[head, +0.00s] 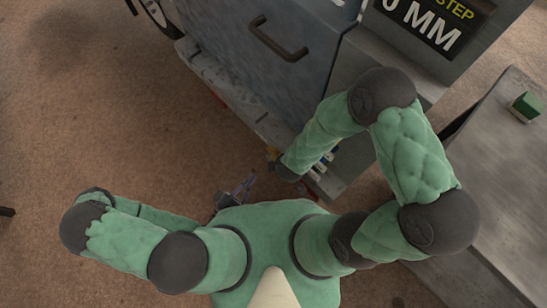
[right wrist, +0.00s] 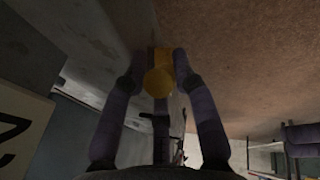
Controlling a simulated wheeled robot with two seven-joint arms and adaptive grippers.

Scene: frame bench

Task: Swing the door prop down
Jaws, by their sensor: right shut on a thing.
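The door prop shows in the right wrist view as a yellow piece with a rounded yellow end (right wrist: 160,82), between the two dark purple fingers of my right gripper (right wrist: 160,58). My right gripper is shut on it. My left gripper (head: 246,183) is open and empty, low in front of my body, apart from the machine.
A grey bench (head: 500,190) with a green block (head: 525,107) stands at the right. A black sign (head: 438,22) with yellow and white lettering is at the top right. Small coloured items sit beside my right wrist under the machine's edge.

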